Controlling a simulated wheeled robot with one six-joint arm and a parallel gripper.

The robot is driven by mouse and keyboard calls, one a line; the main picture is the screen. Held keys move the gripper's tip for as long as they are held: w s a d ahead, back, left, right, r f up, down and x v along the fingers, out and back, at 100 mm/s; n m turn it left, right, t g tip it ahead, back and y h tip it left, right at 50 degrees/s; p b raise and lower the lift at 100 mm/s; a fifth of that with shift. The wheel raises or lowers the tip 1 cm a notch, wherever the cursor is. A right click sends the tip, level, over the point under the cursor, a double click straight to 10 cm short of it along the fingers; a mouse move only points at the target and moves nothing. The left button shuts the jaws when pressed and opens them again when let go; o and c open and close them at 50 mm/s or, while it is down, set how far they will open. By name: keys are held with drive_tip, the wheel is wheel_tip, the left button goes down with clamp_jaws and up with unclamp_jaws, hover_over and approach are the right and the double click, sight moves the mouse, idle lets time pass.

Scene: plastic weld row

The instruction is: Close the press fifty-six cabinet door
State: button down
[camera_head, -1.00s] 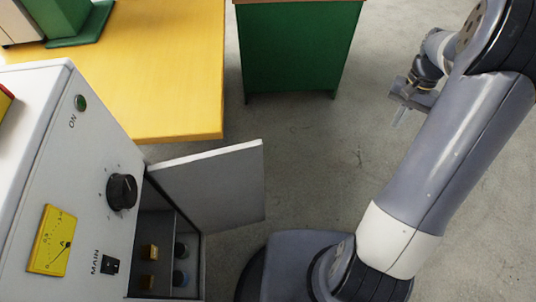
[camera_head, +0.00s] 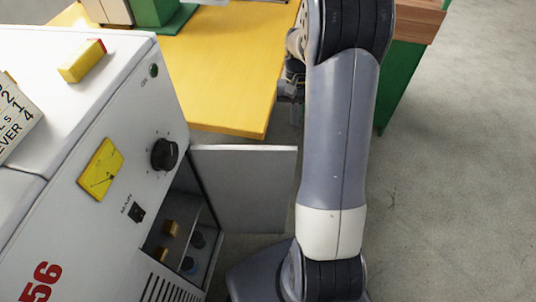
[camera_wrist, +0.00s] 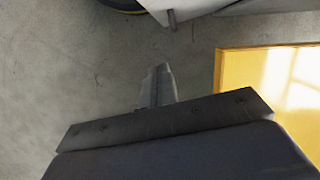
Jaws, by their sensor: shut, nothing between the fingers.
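The press fifty-six cabinet (camera_head: 110,215) is a white box with a red "56" on its front, at the left in the head view. Its small grey door (camera_head: 245,185) stands wide open, swung out to the right from a compartment (camera_head: 190,235). My arm hides the area just right of the door's free edge. My gripper (camera_head: 291,92) is beyond the door, near the yellow table, partly behind my arm. In the wrist view my gripper (camera_wrist: 158,85) has its fingers together and empty over the floor. I see no contact with the door.
A yellow table (camera_head: 230,85) stands behind the cabinet; its corner shows in the wrist view (camera_wrist: 235,75). A green bench with a wooden top (camera_head: 415,20) is at the back right. Open concrete floor (camera_head: 450,190) lies to the right. The compartment holds yellow and dark parts.

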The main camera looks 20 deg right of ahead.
sight(292, 154)
drive_tip(key=shift+s+a+f, duration=0.5)
drive_tip(key=shift+s+f, duration=0.45)
drive_tip(key=shift+f, duration=0.65)
drive_tip(key=shift+s+a+f, duration=0.45)
drive_tip(key=shift+s+f, duration=0.55)
drive_tip(key=shift+f, duration=0.65)
drive_tip(key=shift+s+a+f, duration=0.5)
drive_tip(key=shift+s+f, duration=0.45)
drive_tip(key=shift+f, duration=0.65)
